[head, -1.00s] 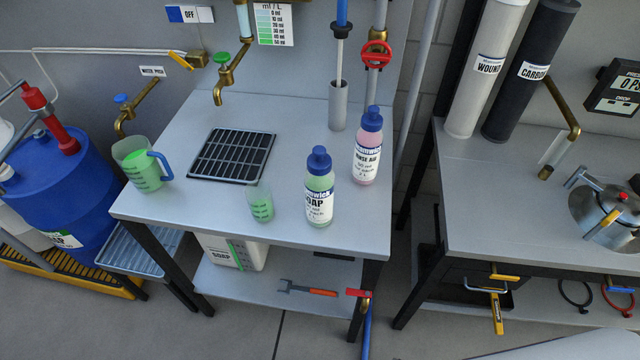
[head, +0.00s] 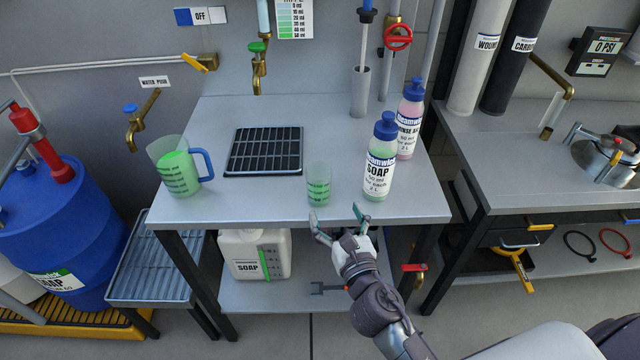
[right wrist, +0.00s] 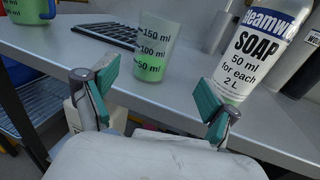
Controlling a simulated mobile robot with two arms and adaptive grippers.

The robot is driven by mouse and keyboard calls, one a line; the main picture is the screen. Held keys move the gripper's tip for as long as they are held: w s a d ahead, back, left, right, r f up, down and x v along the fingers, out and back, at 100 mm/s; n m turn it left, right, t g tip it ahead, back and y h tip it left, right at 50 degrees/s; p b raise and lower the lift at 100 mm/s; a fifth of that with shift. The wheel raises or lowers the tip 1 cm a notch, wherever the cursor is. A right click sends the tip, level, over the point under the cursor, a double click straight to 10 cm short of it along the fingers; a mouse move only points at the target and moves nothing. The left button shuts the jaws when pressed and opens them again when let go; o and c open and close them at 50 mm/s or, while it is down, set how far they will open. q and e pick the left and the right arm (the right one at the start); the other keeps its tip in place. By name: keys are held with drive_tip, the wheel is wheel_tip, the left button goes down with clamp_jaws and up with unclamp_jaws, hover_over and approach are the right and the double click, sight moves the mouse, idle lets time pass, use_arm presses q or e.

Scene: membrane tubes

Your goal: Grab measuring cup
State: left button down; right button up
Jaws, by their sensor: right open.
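A small clear measuring cup (head: 319,186) with green liquid and ml marks stands upright near the front edge of the grey table. A larger measuring cup (head: 177,168) with a blue handle and green liquid stands at the table's left. My right gripper (head: 337,222) is open and empty just in front of the table edge, apart from the small cup. In the right wrist view, the small cup (right wrist: 153,50) shows beyond and between my open fingers (right wrist: 160,98), and the large cup (right wrist: 30,10) is cut off at the top left. My left gripper is out of view.
A soap bottle (head: 379,160) stands close to the right of the small cup, with a pink rinse bottle (head: 409,125) behind it. A black drain grate (head: 264,151) lies behind the cups. The table's front edge (head: 250,224) lies between my gripper and the tabletop.

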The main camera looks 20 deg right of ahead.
sight(322, 194)
drive_tip(key=w, duration=0.3)
drive_tip(key=shift+w+a+r, duration=0.1)
drive_tip(key=shift+a, duration=0.05)
drive_tip(key=shift+w, duration=0.5)
drive_tip(key=shift+w+p, duration=0.3)
drive_tip(key=shift+w, duration=0.05)
drive_tip(key=w, duration=0.4)
drive_tip(key=shift+w+a, duration=0.25)
drive_tip(key=shift+a, duration=0.05)
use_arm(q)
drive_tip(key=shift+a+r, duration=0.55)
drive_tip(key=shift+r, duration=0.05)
use_arm(e)
drive_tip(key=shift+s, duration=0.1)
drive_tip(key=shift+c, duration=0.2)
drive_tip(key=c, duration=1.3)
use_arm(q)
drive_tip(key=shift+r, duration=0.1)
use_arm(e)
drive_tip(key=shift+o, duration=0.2)
